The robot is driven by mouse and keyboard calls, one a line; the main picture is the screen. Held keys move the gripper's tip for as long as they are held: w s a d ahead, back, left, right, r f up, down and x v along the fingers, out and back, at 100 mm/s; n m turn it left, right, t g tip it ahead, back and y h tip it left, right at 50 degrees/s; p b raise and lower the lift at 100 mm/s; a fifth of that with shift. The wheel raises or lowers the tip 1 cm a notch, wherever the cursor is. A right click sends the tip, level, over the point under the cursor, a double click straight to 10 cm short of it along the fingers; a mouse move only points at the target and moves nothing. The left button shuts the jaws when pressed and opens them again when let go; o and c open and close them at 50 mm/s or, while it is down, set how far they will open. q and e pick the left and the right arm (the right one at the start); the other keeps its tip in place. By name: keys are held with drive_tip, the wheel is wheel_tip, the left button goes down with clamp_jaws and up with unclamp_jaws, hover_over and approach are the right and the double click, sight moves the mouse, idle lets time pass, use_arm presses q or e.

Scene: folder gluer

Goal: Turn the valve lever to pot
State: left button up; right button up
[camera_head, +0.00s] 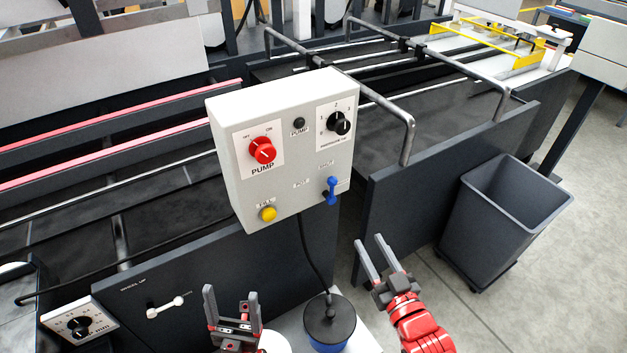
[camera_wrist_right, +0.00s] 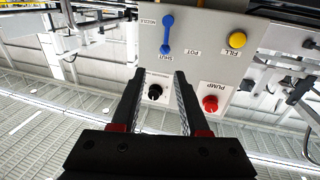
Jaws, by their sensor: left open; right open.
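The blue valve lever (camera_head: 332,190) is on the lower right of the grey control box front (camera_head: 285,185). It stands roughly upright, its free end toward the SHUT label (camera_head: 327,163); the POT label (camera_head: 301,183) is to its left. In the right wrist view the picture is turned over, and the lever (camera_wrist_right: 167,35) lies beyond the fingertips, near its SHUT and POT labels. My right gripper (camera_head: 371,242) is open and empty, below and right of the lever, apart from it. It also shows in the wrist view (camera_wrist_right: 158,78). My left gripper (camera_head: 232,292) is open and empty, low in front.
The box also carries a red pump knob (camera_head: 262,150), a black dial (camera_head: 339,123) and a yellow button (camera_head: 268,214). A blue pot with a dark lid (camera_head: 330,320) stands below, with a black hose rising to the box. A grey bin (camera_head: 505,215) stands right.

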drive_tip(key=a, duration=0.1)
drive_tip(key=p, duration=0.3)
approach(333, 189)
drive_tip(key=x, duration=0.6)
drive_tip(key=shift+w+a, duration=0.15)
drive_tip(key=shift+w, duration=0.2)
drive_tip(key=shift+w+a+f, duration=0.1)
drive_tip(key=shift+w+a, duration=0.2)
drive_tip(key=shift+w, duration=0.4)
clamp_jaws()
idle(0.3)
